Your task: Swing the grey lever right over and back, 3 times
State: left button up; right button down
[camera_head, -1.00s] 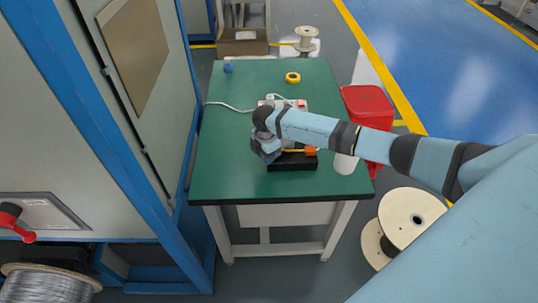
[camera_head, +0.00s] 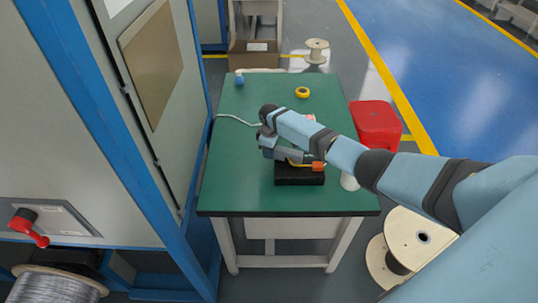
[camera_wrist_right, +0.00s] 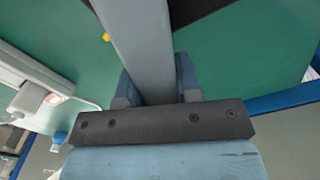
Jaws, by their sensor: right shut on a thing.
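The grey lever shows in the right wrist view as a long flat bar (camera_wrist_right: 143,45) running up between the fingers. My right gripper (camera_wrist_right: 157,75) is shut on it, with one blue-grey finger on each side. In the head view my right gripper (camera_head: 268,142) is at the left side of a black base block (camera_head: 300,176) on the green table. An orange block (camera_head: 318,167) with a yellow piece sits at the base's right side. My arm and gripper hide most of the lever in the head view. My left gripper is not in view.
The green table (camera_head: 235,190) carries a yellow tape roll (camera_head: 302,92), a blue object (camera_head: 239,79) and a white power strip, partly hidden. A red bin (camera_head: 376,124) stands at the right. A tall cabinet with blue posts (camera_head: 160,170) stands close on the left.

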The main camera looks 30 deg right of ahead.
jog(key=shift+w+d+m, duration=0.4)
jog(key=shift+d+m, duration=0.4)
jog(key=shift+m, duration=0.2)
jog(key=shift+w+d+m, duration=0.4)
jog(key=shift+d+m, duration=0.4)
jog(key=shift+m, duration=0.2)
jog(key=c, duration=0.8)
grip_release()
notch_tip(320, 180, up, 14)
jog(key=shift+f, duration=0.1)
